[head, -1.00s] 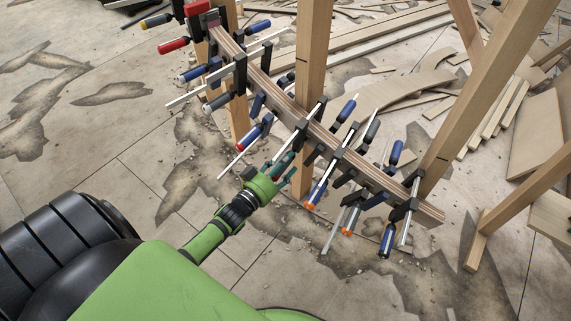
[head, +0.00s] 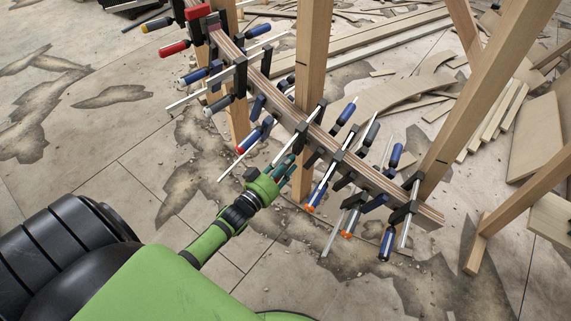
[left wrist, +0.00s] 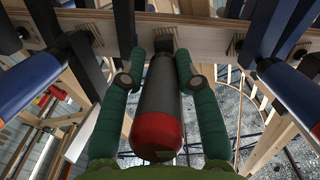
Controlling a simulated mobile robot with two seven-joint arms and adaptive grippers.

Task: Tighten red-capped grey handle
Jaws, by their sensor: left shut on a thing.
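The red-capped grey handle (left wrist: 160,100) is in the middle of the left wrist view, with its red cap toward the camera. My left gripper (left wrist: 160,75) has a green finger on each side of the handle and is shut on it. In the head view my left gripper (head: 284,170) is at the lower side of the curved wooden stringer (head: 345,155), near its middle. There the handle is hidden by the gripper. My right gripper is not in view.
Several clamps with blue handles line the stringer on both sides, close to my gripper, such as one with an orange end (head: 315,196). A wooden post (head: 313,60) stands just behind. Planks (head: 400,95) lie on the floor at the back.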

